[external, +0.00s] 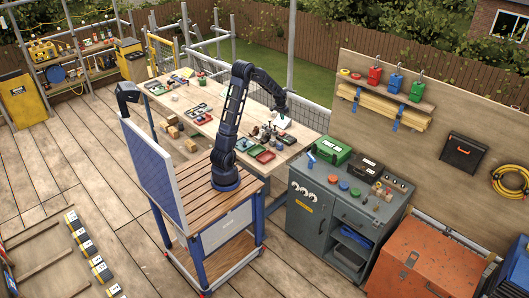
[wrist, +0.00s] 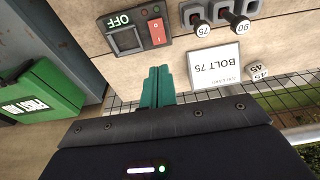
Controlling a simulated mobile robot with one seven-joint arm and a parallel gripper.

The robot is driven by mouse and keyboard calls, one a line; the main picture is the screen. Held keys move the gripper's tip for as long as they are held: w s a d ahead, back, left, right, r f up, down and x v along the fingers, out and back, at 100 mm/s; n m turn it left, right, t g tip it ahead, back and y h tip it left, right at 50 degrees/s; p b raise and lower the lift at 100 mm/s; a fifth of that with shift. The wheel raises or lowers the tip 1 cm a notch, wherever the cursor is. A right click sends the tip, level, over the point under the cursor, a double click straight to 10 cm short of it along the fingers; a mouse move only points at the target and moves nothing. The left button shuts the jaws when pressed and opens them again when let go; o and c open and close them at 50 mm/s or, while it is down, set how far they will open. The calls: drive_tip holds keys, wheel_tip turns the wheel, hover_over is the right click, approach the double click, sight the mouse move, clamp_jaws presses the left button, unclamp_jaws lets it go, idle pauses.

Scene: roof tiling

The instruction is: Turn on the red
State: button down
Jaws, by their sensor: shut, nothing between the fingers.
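A red rocker switch (wrist: 157,32) with white marks sits on a small grey panel at the top middle of the wrist view. Beside it on the panel are a dark square button or window (wrist: 125,40) and a label reading OFF, seen upside down. My gripper (wrist: 157,78) has its teal fingers together and empty, just below the panel in the picture and apart from the switch. In the external view my gripper (external: 284,123) hangs over the right end of the long workbench (external: 300,138). The switch is too small to make out there.
A card reading BOLT 75 (wrist: 222,68) and numbered black-handled knobs (wrist: 203,28) are right of the switch. A green first aid box (wrist: 40,95) is at the left.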

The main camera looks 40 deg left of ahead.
sight(283, 132)
drive_tip(key=f, duration=0.4)
drive_tip(key=w+f, duration=0.1)
drive_tip(key=f, duration=0.3)
drive_tip(key=w+f, duration=0.1)
drive_tip(key=f, duration=0.3)
drive_tip(key=shift+w+f, duration=0.1)
drive_tip(key=shift+f, duration=0.1)
drive_tip(key=shift+w+f+g, duration=0.15)
drive_tip(key=shift+f+g, duration=0.15)
drive_tip(key=shift+g, duration=0.1)
drive_tip(key=shift+s+r, duration=0.25)
drive_tip(key=shift+s, duration=0.55)
drive_tip(key=shift+r, duration=0.1)
